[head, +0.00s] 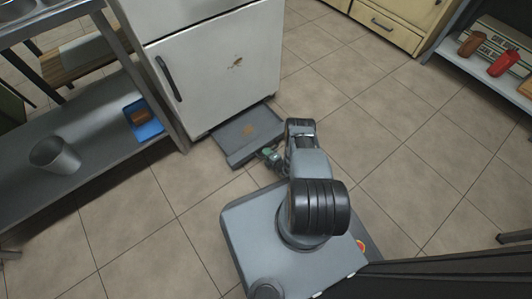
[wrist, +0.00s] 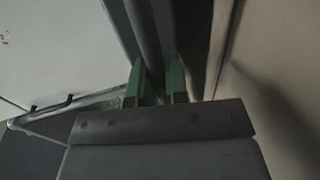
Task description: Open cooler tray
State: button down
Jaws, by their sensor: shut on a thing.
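The cooler (head: 215,70) is a white cabinet with a dark door handle. My gripper (head: 267,153) is low at the tray's front right corner. In the wrist view, the green fingers of my gripper (wrist: 157,82) are shut on a grey edge of the tray (wrist: 148,35). The exact contact is dark and partly hidden by the finger mount.
A metal shelf (head: 85,150) on the left holds a grey cup (head: 55,155) and a blue tray (head: 147,124). Yellowish drawers (head: 385,28) and a shelf with red and brown items (head: 503,63) stand at the upper right.

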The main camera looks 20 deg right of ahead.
jog(key=shift+s+a, duration=0.1)
jog(key=shift+s, duration=0.25)
jog(key=c, duration=1.1)
grip_release()
jog(key=shift+c, duration=0.2)
